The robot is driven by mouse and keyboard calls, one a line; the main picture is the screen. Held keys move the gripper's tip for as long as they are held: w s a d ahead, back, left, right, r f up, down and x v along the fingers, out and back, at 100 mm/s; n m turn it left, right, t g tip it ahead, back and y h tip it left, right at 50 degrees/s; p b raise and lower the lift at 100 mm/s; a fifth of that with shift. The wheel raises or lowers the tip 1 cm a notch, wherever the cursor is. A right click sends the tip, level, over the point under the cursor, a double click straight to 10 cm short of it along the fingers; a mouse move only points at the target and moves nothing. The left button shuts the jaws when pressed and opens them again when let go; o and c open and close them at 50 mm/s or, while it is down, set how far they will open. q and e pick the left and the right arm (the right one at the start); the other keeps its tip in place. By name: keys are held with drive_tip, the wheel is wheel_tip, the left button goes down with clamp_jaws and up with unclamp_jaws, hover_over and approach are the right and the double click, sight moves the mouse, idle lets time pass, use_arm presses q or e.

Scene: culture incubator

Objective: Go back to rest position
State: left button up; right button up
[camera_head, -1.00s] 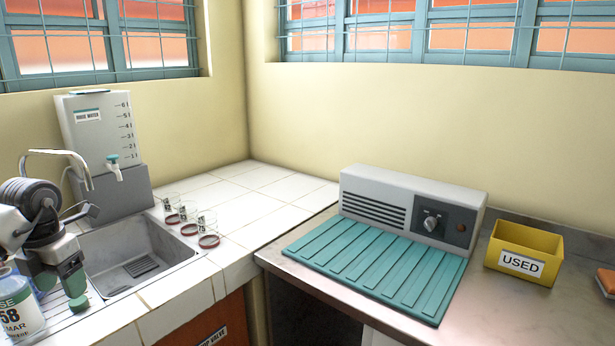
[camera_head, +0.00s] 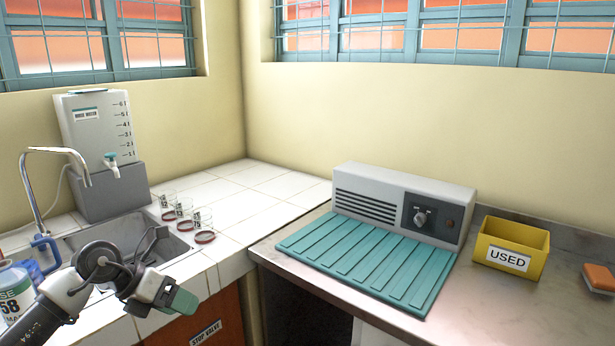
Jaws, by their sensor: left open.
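My left gripper (camera_head: 178,301) is in the lower left of the head view, with its green-tipped fingers pointing right and slightly down. It is in front of the sink counter's edge and holds nothing that I can see. My left arm comes in from the lower left corner and hides part of the sink (camera_head: 150,229). My right gripper is not in this view.
Several small glass vessels with red bases (camera_head: 204,237) stand beside the sink. A water tank (camera_head: 98,130) and faucet (camera_head: 50,152) are behind it. A labelled bottle (camera_head: 14,296) is at far left. The incubator unit (camera_head: 385,240), yellow USED bin (camera_head: 520,242) and orange-topped sponge (camera_head: 600,276) are right.

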use_arm(q)
drive_tip(key=s+d+r+n+t+h, duration=0.2)
drive_tip(key=d+n+t+h, duration=0.2)
drive_tip(key=d+h, duration=0.15)
drive_tip(key=s+d+r+n+t+h, duration=0.2)
drive_tip(key=d+n+t+h, duration=0.2)
drive_tip(key=d, duration=0.3)
drive_tip(key=s+a+f+n+t+y, duration=0.1)
drive_tip(key=s+a+f+n+y, duration=0.4)
drive_tip(key=f+n+y, duration=0.65)
drive_tip(key=s+a+f+n+t+y, duration=0.1)
drive_tip(key=s+a+f+n+y, duration=0.5)
drive_tip(key=n, duration=1)
drive_tip(key=s+d+f+n+g, duration=0.1)
drive_tip(key=s+f+n+g, duration=0.15)
drive_tip(key=s+g, duration=0.45)
drive_tip(key=s+d+f+n+g, duration=0.1)
drive_tip(key=s+d+f+g, duration=0.2)
drive_tip(key=s, duration=0.7)
wheel_tip(320, 180, down, 24)
drive_tip(key=s+a+p, duration=0.2)
drive_tip(key=p, duration=0.3)
drive_tip(key=s+a+f+g+p, duration=0.2)
drive_tip(key=s+f+p, duration=0.1)
drive_tip(key=s+f, duration=0.8)
drive_tip(key=s, duration=0.4)
drive_tip(key=shift+a+m, duration=0.2)
drive_tip(key=shift+m, duration=0.1)
